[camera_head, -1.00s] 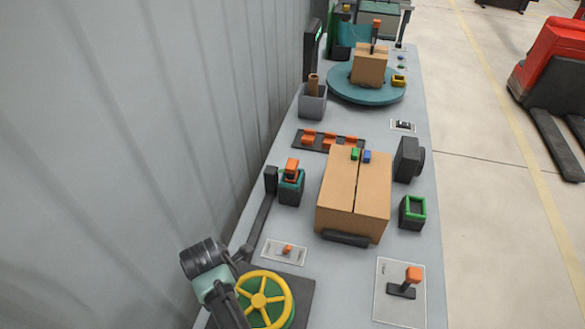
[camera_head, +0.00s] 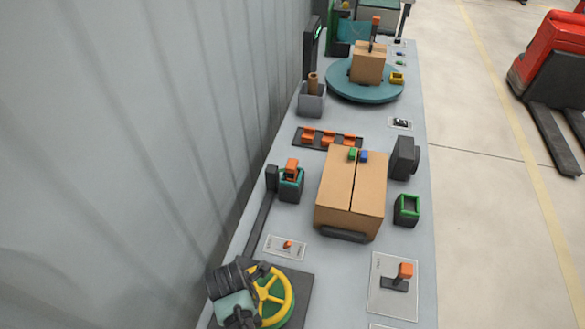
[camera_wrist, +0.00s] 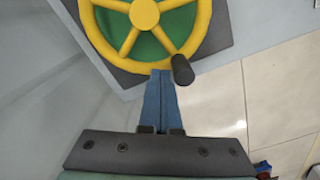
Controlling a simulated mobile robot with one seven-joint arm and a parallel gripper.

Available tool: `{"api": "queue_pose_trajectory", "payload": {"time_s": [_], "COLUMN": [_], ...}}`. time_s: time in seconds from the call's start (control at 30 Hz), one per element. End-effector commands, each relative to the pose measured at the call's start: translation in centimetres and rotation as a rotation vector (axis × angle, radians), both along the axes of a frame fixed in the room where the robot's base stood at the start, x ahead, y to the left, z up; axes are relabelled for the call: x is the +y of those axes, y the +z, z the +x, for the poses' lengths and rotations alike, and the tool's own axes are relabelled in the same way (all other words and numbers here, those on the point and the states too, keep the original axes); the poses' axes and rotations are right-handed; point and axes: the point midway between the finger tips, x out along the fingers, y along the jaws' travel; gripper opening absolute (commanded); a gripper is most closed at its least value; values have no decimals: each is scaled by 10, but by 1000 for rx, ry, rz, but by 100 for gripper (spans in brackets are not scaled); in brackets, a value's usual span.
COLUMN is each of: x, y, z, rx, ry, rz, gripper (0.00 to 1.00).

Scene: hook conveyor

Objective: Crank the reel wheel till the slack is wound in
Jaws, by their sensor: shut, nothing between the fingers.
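The reel wheel (camera_head: 284,291) is yellow and spoked, with a green disc behind it, on a dark base plate at the bottom of the head view. My arm covers its left part there. In the wrist view the wheel (camera_wrist: 145,13) fills the top, with its hub, several spokes and a black crank handle (camera_wrist: 183,70) at the lower right of the rim. My gripper (camera_wrist: 161,75) has its blue fingers together and empty. The fingertips appear at the lower rim, just left of the handle; I cannot tell whether they touch it. No line or slack is discernible.
A small panel with an orange switch (camera_head: 287,244) lies beyond the wheel. A panel with an orange-topped lever (camera_head: 402,273) is to the right. A cardboard box (camera_head: 350,195) stands farther along the bench, with a green-rimmed bin (camera_head: 407,209) beside it. A wall closes the left side.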

Motion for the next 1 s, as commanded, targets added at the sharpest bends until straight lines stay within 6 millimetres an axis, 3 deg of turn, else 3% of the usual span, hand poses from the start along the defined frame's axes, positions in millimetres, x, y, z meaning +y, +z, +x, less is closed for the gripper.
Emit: {"api": "queue_pose_trajectory", "payload": {"time_s": [0.23,0.6,0.87,1.0], "x": [-4,-35,-36,-35], "y": [1,0,-1,10], "z": [-1,-8,-8,-8], "rx": [1,1,-1,-1], "ry": [-2,-2,-1,0], "rz": [0,0,-1,-1], "gripper": [0,0,0,0]}}
